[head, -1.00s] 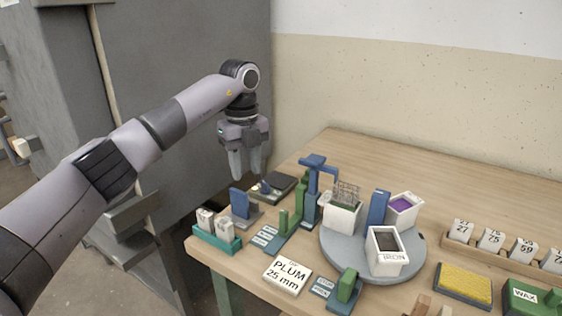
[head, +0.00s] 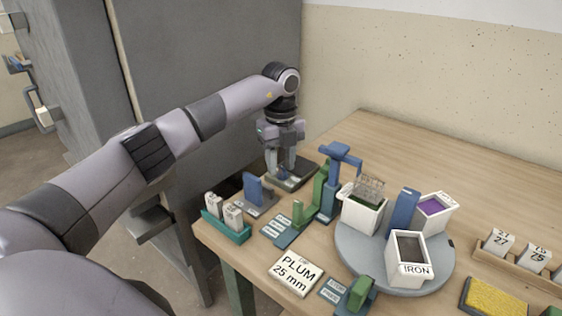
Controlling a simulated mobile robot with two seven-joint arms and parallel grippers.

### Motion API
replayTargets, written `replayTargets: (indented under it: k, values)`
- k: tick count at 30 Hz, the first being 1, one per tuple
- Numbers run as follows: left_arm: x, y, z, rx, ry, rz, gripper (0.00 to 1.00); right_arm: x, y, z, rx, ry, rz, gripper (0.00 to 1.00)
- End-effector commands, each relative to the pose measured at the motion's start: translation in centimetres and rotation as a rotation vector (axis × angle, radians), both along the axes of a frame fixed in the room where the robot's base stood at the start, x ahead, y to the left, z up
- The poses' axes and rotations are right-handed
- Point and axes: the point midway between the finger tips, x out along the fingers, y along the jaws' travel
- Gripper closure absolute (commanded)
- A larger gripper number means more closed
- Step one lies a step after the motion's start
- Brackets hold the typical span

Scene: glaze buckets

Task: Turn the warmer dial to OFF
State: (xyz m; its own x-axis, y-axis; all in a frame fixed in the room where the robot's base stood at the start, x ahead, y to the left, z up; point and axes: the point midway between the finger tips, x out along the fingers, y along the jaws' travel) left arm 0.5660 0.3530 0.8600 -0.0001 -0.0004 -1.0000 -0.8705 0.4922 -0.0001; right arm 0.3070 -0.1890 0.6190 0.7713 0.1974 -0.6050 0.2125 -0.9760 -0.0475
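The warmer is a dark flat box (head: 300,178) at the far left edge of the table in the head view. Its small blue dial (head: 283,171) shows only partly between my fingers, so its setting cannot be read. My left gripper (head: 284,176) points down over the warmer with its two fingertips around or right beside the dial. The fingers look a little apart, but I cannot tell whether they touch the dial. My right gripper is not in view.
A blue-green stand (head: 338,170) rises close to the right of the warmer. A blue upright block (head: 254,190) and a teal tray (head: 226,229) stand in front. A grey turntable (head: 352,262) holds white buckets. The table's back is clear.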

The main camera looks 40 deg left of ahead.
Motion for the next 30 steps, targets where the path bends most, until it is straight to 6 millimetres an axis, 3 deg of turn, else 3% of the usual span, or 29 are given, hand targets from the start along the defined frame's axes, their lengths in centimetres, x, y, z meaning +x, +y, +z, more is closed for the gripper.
replayTargets:
  k: [7, 8, 11, 12, 23, 30]
  values:
    - [0.0, 0.0, -0.2, 0.000, 0.000, 0.000, 0.63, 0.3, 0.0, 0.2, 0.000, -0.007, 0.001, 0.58]
    - [0.0, 0.0, -0.2, 0.000, 0.000, 0.000, 0.66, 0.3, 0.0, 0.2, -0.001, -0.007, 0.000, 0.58]
    - [0.0, 0.0, -0.2, 0.000, 0.000, 0.000, 0.99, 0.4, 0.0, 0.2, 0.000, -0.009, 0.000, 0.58]
    - [0.0, 0.0, -0.2, 0.000, 0.000, 0.000, 1.00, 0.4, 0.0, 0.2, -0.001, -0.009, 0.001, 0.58]
    - [0.0, 0.0, 0.0, 0.001, 0.002, -0.031, 1.00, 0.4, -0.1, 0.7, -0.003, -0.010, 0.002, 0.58]
    - [0.1, 0.0, 0.2, 0.002, 0.002, -0.160, 1.00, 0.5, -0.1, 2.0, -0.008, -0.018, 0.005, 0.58]
